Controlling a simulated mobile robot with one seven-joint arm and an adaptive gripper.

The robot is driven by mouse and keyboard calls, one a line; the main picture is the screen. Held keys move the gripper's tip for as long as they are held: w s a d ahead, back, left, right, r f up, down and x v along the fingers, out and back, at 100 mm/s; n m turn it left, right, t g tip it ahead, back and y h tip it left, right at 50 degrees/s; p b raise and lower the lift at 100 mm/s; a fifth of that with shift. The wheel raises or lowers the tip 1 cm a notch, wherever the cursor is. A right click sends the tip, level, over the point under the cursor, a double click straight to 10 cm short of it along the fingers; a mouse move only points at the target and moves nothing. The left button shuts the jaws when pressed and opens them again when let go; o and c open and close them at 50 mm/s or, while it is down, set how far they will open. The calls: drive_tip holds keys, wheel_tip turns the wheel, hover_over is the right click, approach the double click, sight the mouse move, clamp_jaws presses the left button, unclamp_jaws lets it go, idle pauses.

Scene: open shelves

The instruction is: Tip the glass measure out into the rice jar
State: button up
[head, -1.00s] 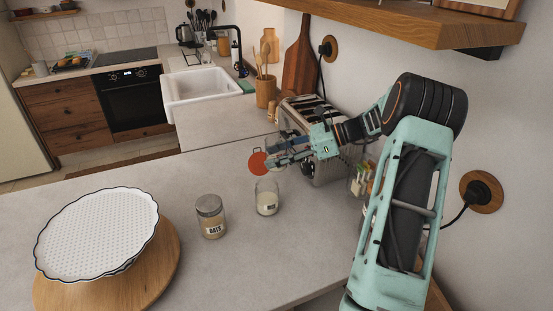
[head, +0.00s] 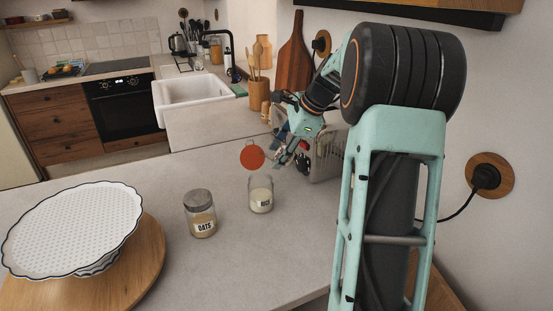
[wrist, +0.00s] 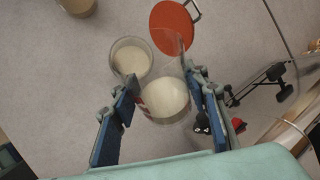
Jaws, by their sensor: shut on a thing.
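The rice jar (head: 261,199), clear glass with a white fill and a dark label, stands open on the counter. It also shows in the wrist view (wrist: 127,62), up and left of the glass measure. The glass measure (wrist: 166,98) is clear with red markings and white grains inside. My gripper (wrist: 163,80) is shut on it, one blue pad on each side. In the head view my gripper (head: 283,160) points down, just beyond and right of the rice jar's top; the measure is hard to make out there. I cannot tell its exact tilt.
A lidded oats jar (head: 200,214) stands left of the rice jar. A flat orange-red round thing (head: 252,155) lies behind it. A toaster (head: 327,153) is right of my gripper. A white scalloped dish (head: 72,226) sits on a round wooden board (head: 150,262) at left.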

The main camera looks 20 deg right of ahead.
drive_tip(key=shift+f+h+b, duration=0.45)
drive_tip(key=shift+h+b, duration=0.25)
drive_tip(key=shift+b, duration=0.1)
drive_tip(key=h, duration=0.1)
drive_tip(key=f+n+h+b, duration=0.1)
drive_tip(key=shift+a+h+b, duration=0.1)
drive_tip(key=shift+h+b, duration=0.2)
drive_tip(key=shift+h, duration=0.1)
drive_tip(key=shift+f+h+b, duration=0.15)
drive_tip(key=shift+h+b, duration=0.25)
drive_tip(key=shift+h, duration=0.1)
drive_tip(key=shift+d, duration=0.2)
